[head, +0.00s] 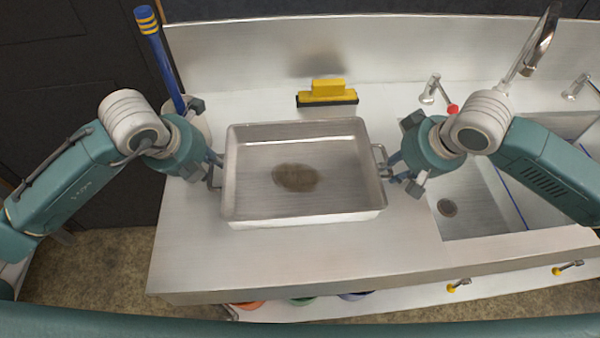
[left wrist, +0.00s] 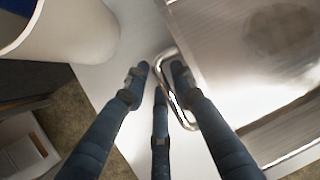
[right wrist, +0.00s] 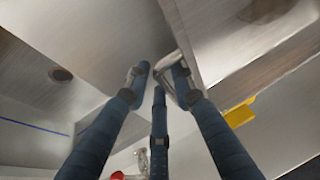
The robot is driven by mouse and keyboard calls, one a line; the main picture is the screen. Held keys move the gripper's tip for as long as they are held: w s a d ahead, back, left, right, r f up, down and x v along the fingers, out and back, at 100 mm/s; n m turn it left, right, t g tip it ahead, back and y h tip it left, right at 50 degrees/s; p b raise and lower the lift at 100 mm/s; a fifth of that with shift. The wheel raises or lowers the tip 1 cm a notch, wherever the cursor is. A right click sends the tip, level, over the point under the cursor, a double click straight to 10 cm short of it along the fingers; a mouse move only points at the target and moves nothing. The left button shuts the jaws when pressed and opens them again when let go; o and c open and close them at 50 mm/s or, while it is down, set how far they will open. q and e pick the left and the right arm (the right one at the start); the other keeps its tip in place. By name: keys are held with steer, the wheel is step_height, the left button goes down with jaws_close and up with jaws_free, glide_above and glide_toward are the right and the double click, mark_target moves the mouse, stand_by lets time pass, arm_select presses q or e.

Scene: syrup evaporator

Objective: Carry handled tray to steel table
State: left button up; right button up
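The handled tray (head: 304,216) is a shallow rectangular metal pan with a dark brown patch on its floor. It appears level over the steel counter (head: 300,255); I cannot tell whether it touches it. My left gripper (head: 214,165) is at its left handle (head: 210,178); in the left wrist view the bar (left wrist: 190,118) runs between the fingers (left wrist: 159,70). My right gripper (head: 392,166) is at the right handle (head: 379,154); in the right wrist view its fingers (right wrist: 159,72) straddle the bar. How tightly either gripper closes is unclear.
A yellow and black squeegee or brush (head: 327,94) lies behind the tray. A white bucket (left wrist: 75,30) stands by my left gripper, with a blue pole (head: 160,55) behind. A sink (head: 470,215) with taps is on the right. The counter's front strip is clear.

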arm_select(q)
steer(key=shift+c, duration=0.5)
arm_select(e)
steer(key=shift+f, duration=0.1)
steer(key=shift+c, duration=0.5)
arm_select(q)
jaws_close()
arm_select(e)
jaws_close()
arm_select(q)
steer(key=shift+w, duration=0.1)
arm_select(e)
steer(key=shift+w, duration=0.1)
